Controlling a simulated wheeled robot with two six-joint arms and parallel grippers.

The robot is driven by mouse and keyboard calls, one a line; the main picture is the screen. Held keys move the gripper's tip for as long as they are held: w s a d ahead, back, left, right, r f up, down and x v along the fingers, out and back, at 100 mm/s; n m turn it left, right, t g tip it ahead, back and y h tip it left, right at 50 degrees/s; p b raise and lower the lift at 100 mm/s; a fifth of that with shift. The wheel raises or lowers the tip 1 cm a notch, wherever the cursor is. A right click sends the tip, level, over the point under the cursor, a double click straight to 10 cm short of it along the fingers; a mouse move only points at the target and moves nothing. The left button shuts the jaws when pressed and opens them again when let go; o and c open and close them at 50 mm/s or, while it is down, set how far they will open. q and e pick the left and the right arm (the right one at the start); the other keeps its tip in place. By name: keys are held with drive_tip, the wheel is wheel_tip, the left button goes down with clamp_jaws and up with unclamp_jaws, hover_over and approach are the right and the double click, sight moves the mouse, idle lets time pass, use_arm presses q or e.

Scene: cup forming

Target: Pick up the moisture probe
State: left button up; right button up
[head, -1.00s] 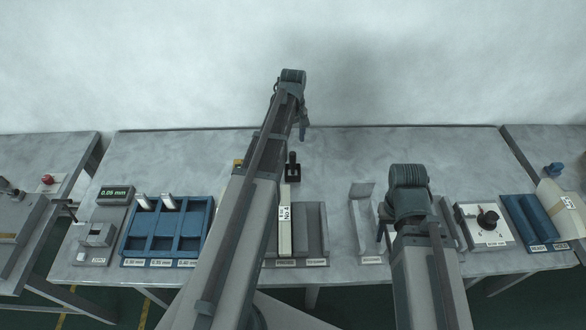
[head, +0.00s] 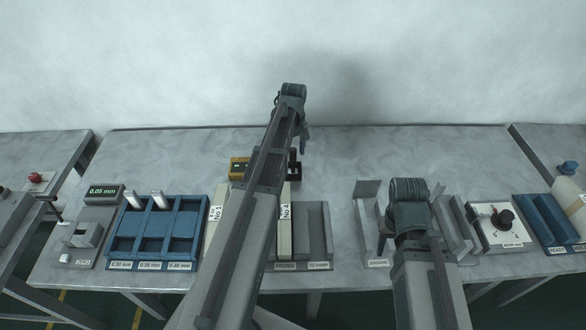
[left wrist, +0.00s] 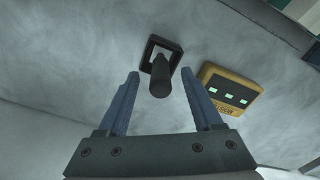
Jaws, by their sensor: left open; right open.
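The moisture probe (left wrist: 160,80) is a dark upright cylinder in a square black holder (left wrist: 172,48) on the bench. In the head view the probe (head: 292,158) stands just behind the block labelled No 4, partly hidden by my left arm. My left gripper (left wrist: 160,74) is open, and the probe appears between its two blue fingers in the left wrist view; I cannot tell how far beyond them it is. In the head view my left gripper (head: 304,138) points down close to the probe. My right gripper (head: 384,240) is open over the right part of the bench, mostly hidden by its own wrist.
A yellow meter (left wrist: 230,88) with green lights lies beside the holder. Blue compartment tray (head: 187,225), labelled blocks (head: 285,212) and a thickness gauge (head: 97,222) stand towards the front left. A white dial box (head: 497,225) is at right. The rear bench is clear.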

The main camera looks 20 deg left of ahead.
sight(293, 159)
use_arm(q)
wheel_tip(293, 159, down, 4)
drive_tip(key=b, duration=0.3)
drive_tip(key=shift+a+f+b, duration=0.1)
drive_tip(key=shift+f+b, duration=0.05)
drive_tip(key=shift+b, duration=0.15)
use_arm(e)
wheel_tip(293, 159, down, 4)
drive_tip(key=shift+f, duration=0.2)
drive_tip(key=shift+r, duration=0.1)
use_arm(q)
clamp_jaws()
